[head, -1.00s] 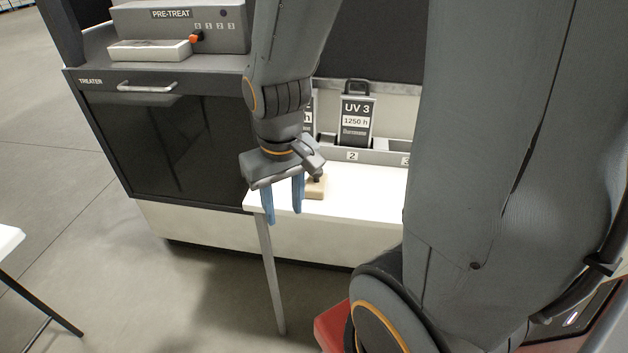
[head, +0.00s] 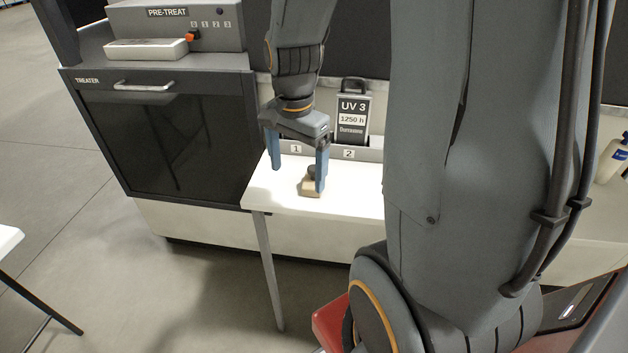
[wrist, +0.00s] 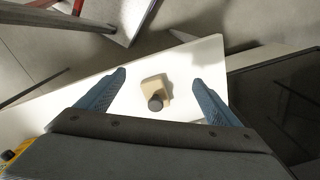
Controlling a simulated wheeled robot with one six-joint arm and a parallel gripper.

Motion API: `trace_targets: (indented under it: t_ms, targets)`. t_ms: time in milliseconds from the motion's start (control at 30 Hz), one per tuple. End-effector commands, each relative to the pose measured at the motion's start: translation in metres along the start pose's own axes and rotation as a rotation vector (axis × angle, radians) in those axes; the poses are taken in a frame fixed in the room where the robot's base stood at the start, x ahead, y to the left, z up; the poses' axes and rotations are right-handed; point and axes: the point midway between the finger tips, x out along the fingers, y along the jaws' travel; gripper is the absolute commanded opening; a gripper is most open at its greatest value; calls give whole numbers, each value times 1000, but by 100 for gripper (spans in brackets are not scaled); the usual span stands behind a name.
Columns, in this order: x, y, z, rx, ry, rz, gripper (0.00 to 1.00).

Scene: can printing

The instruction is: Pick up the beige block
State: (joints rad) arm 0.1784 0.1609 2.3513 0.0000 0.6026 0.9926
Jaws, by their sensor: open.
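The beige block (head: 309,187) with a dark round knob on top stands on the white table near its front left part. In the wrist view the beige block (wrist: 155,87) lies between the two blue fingers, a little ahead of the palm, with clear space on both sides. My gripper (head: 297,180) is open and empty, pointing down over the table. In the head view its right finger partly overlaps the block. I cannot tell the exact height of the fingertips above the table. My gripper also shows in the wrist view (wrist: 160,82).
The white table (head: 268,196) has bare room left of the block. Behind it stands a rack with numbered slots (head: 347,154) and a UV 3 cartridge (head: 352,112). The dark treater cabinet (head: 160,140) adjoins on the left, with a pale block (head: 146,49) on top.

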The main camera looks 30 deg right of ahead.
Motion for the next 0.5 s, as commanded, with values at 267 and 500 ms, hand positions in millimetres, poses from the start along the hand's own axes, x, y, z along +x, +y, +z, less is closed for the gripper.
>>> trace_targets:
  t_ms: [267,500]
  targets:
    - [-8,-3,-48,579,-6,22,86]
    - [-5,-3,-58,720,-7,30,86]
